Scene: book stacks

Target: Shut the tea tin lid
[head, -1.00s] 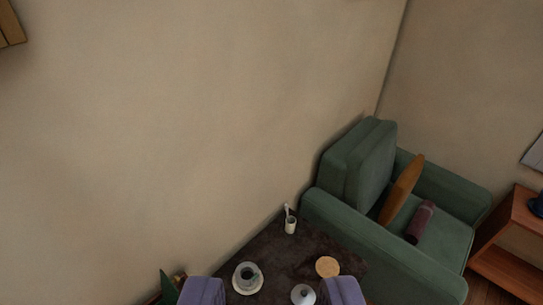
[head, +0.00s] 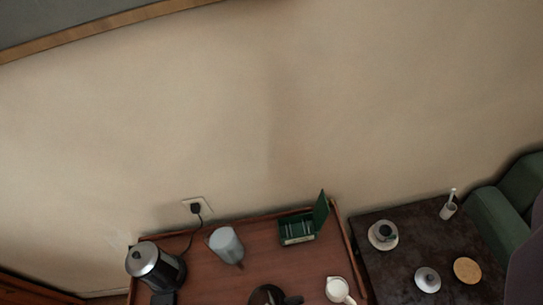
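The tea tin (head: 297,240) is a small green box near the back right of a reddish-brown wooden tray table. Its green lid (head: 321,213) stands up, open, on the tin's right side. Pale rows of contents show inside. My gripper's fingertips are not in view. A dark greyish-purple shape is cut off at the right edge, and I cannot tell what it is. Nothing is seen touching the tin.
A dark side table (head: 395,272) with a cup, a lidded white piece and a round tan disc stands right. The wall is close behind.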

